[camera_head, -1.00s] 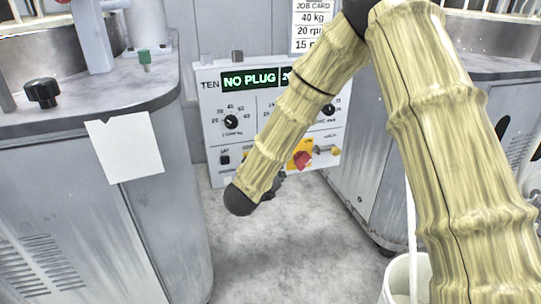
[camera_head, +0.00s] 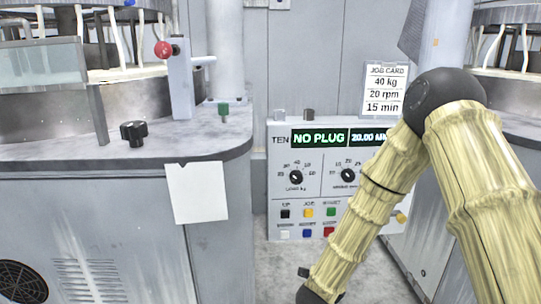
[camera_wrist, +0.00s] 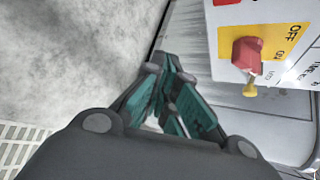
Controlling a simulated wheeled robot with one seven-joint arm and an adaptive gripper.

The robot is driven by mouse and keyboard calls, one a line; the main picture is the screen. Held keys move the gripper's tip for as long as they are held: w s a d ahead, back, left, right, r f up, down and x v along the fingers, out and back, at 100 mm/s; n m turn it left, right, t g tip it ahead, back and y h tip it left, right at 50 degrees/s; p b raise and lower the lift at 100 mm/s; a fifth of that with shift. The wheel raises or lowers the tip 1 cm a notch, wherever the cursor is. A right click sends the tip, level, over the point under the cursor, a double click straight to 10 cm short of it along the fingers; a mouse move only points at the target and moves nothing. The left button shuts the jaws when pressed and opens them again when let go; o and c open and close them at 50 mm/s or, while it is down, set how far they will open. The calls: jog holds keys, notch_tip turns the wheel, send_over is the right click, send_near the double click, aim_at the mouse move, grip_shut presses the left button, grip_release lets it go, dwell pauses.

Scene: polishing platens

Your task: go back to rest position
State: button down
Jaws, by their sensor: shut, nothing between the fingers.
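My gripper (camera_wrist: 168,88) shows in the wrist view with its teal fingers closed together and nothing between them. It hangs over the grey floor, beside the control panel (camera_wrist: 292,30). A red rotary switch (camera_wrist: 248,53) on a yellow plate marked OFF is to the right of the fingers, apart from them. In the head view my arm reaches down in front of the right part of the panel (camera_head: 279,185), and the gripper itself is out of that view.
At left stands a grey machine cabinet (camera_head: 80,215) with a black knob (camera_head: 134,132), a green plug (camera_head: 223,110), a red-balled lever (camera_head: 163,49) and a blank paper (camera_head: 196,193). Another machine (camera_head: 520,125) is at right. A job card (camera_head: 385,90) hangs behind the panel. Floor (camera_head: 277,262) shows between.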

jog(key=s+f+n+g+y, duration=0.5)
jog(key=s+f+n, duration=1.2)
jog(key=s+f, duration=0.3)
jog(key=s+f+n+g+y, duration=0.1)
jog(key=s+f+n+g, duration=0.2)
jog(key=s+n, duration=0.55)
jog(key=s+f+n+g, duration=0.3)
jog(key=s+f+n, duration=0.1)
jog(key=s, duration=1)
notch_tip(320, 180, up, 30)
jog(key=p, duration=2.9)
jog(key=shift+w+d+f, duration=0.15)
jog(key=shift+w+d, duration=0.1)
jog(key=shift+d, duration=0.2)
